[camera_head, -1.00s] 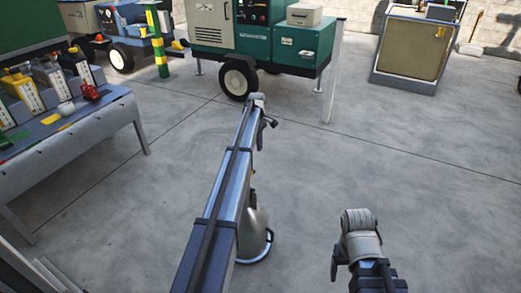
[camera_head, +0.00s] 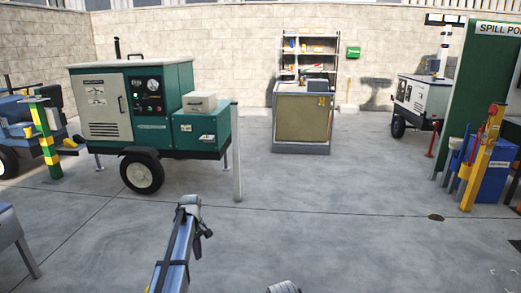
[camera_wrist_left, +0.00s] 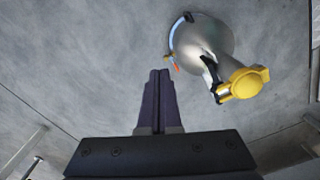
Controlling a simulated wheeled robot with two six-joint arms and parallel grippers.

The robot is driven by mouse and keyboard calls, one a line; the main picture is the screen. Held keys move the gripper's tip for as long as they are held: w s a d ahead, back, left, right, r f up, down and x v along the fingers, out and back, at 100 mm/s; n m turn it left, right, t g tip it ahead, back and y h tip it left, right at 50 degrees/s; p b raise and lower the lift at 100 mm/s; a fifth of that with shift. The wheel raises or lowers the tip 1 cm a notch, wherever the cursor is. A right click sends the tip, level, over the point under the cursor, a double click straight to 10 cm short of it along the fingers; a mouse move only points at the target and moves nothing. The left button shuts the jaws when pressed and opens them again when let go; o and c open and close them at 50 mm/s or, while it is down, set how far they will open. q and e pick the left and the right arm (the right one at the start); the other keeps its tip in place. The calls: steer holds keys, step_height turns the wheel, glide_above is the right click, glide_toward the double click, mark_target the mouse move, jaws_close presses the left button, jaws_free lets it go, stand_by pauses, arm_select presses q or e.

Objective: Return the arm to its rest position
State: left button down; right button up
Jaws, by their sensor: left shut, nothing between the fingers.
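In the left wrist view my left gripper (camera_wrist_left: 160,78) points out over bare concrete floor. Its two dark fingers are together with nothing between them. A silvery rounded can (camera_wrist_left: 203,42) with a yellow cap (camera_wrist_left: 247,82) is to the right of the fingers and apart from them. In the head view my left arm (camera_head: 180,245) reaches up from the bottom edge, left of centre; its gripper fingers cannot be made out there. Only a small grey tip of my other arm (camera_head: 284,287) shows at the bottom edge, and its gripper is out of view.
A green wheeled generator (camera_head: 130,110) stands ahead on the left, with a pale post (camera_head: 237,165) beside it. A cabinet (camera_head: 303,120) stands at the back. A spill station with a blue bin (camera_head: 490,180) is on the right. The floor between (camera_head: 340,210) is clear.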

arm_select(q)
steer(key=s+d+m, duration=0.5)
steer(key=s+d, duration=0.2)
steer(key=s, duration=0.5)
steer(key=s+d+m+y, duration=0.1)
steer(key=s+d+m, duration=0.45)
steer(key=s, duration=0.65)
steer(key=s+d+m, duration=0.4)
steer(key=s+d, duration=0.3)
steer(key=s, duration=0.5)
step_height(320, 180, up, 27)
steer(key=p, duration=2.7)
steer(key=shift+s+d+r+m, duration=0.15)
steer(key=shift+s+d+m, duration=0.05)
steer(key=shift+m, duration=0.25)
